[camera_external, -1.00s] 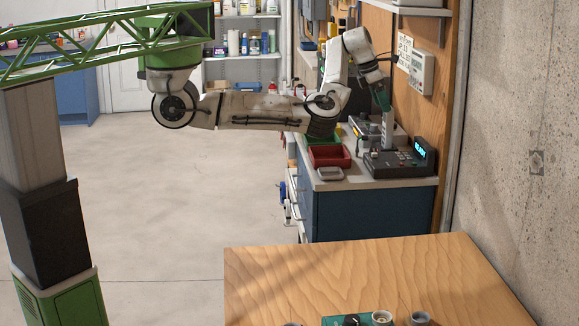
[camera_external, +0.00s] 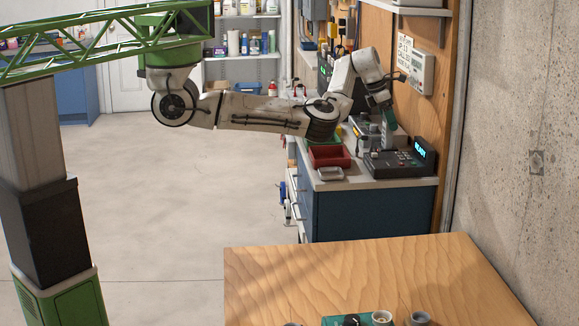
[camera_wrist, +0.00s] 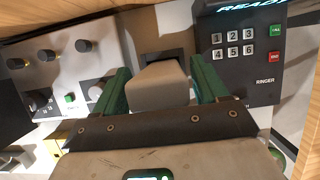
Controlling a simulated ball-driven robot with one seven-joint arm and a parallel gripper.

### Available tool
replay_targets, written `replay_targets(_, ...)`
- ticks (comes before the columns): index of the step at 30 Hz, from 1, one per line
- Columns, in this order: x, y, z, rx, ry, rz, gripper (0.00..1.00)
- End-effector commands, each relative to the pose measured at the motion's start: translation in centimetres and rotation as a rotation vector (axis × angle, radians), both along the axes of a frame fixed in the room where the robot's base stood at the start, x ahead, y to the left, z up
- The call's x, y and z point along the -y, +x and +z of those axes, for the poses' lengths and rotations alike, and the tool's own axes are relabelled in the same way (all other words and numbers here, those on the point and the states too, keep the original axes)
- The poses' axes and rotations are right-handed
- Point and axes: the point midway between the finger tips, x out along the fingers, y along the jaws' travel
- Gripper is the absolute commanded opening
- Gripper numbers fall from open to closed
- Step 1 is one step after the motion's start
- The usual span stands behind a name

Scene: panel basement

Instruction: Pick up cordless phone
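The cordless phone handset, pale grey (camera_external: 387,140), stands upright at the left side of its dark base (camera_external: 405,166), which has a lit "READY" display. In the wrist view the handset's pale end (camera_wrist: 158,88) lies between my gripper's (camera_wrist: 160,68) two green fingers. The base with its number keys (camera_wrist: 240,55) is to the right. My gripper (camera_external: 390,120) points down over the handset in the external view. The fingers are apart, one on each side, with a narrow gap seeming to remain at each. The handset's lower part is hidden.
A grey box with knobs (camera_wrist: 70,65) is close left of the handset. A red tray (camera_external: 329,157) and a small pale dish (camera_external: 330,174) sit on the counter's left. The panel wall with a white box (camera_external: 422,72) is close to my wrist.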

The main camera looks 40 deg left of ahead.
Motion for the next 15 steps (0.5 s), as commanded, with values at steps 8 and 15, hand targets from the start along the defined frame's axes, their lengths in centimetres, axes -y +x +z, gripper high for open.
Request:
replay_targets(8,-0.02,0.00,0.04,0.000,0.000,0.000,0.45)
replay_targets(15,-0.01,0.00,0.05,0.000,0.000,0.000,0.22)
